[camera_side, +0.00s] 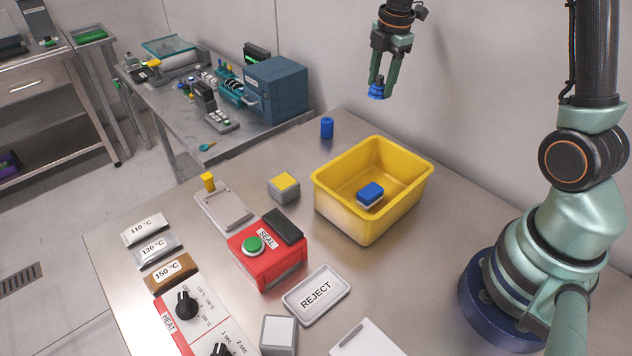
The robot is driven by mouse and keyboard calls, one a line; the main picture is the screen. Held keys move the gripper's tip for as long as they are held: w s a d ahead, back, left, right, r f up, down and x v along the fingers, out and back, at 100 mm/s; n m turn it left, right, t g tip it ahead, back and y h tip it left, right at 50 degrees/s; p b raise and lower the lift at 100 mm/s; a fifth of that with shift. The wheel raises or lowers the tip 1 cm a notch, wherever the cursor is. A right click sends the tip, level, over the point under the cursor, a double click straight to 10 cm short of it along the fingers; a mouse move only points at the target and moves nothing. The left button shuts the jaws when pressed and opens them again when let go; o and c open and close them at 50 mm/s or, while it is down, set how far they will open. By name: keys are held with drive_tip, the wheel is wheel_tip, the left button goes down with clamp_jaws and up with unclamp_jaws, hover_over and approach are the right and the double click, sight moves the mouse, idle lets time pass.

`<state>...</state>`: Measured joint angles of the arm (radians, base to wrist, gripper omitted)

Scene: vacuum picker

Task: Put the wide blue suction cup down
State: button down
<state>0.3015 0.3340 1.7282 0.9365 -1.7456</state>
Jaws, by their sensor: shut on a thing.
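My gripper (379,84) hangs high at the top of the side view, above and behind the yellow bin. It points down and is shut on the wide blue suction cup (376,92). The cup is in the air, clear of the table, and its upper part is partly hidden between the fingers.
A yellow bin (337,208) holds a blue-topped block (370,193). A small blue cylinder (327,127) stands behind it on the steel table. To the left are a yellow-topped block (284,187), a red SEAL box (268,265) and a REJECT tray (316,295).

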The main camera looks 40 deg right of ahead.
sight(379, 77)
wheel_tip(379, 77, up, 4)
drive_tip(key=shift+f, duration=0.15)
drive_tip(key=shift+w+a+r, duration=0.2)
drive_tip(key=shift+w+r, duration=0.05)
drive_tip(key=shift+w, duration=0.05)
drive_tip(key=w+a+n, duration=0.3)
drive_tip(key=w+a, duration=0.4)
drive_tip(key=a, duration=0.5)
drive_tip(key=w+a+n, duration=0.2)
drive_tip(key=w+a, duration=0.4)
drive_tip(key=a, duration=0.6)
drive_tip(key=shift+y, duration=0.3)
drive_tip(key=f, duration=1.9)
drive_tip(key=shift+w+d+f, duration=0.2)
drive_tip(key=shift+d+f, duration=0.05)
drive_tip(key=shift+f, duration=0.05)
drive_tip(key=shift+f, duration=0.15)
drive_tip(key=shift+c, duration=1.7)
unclamp_jaws()
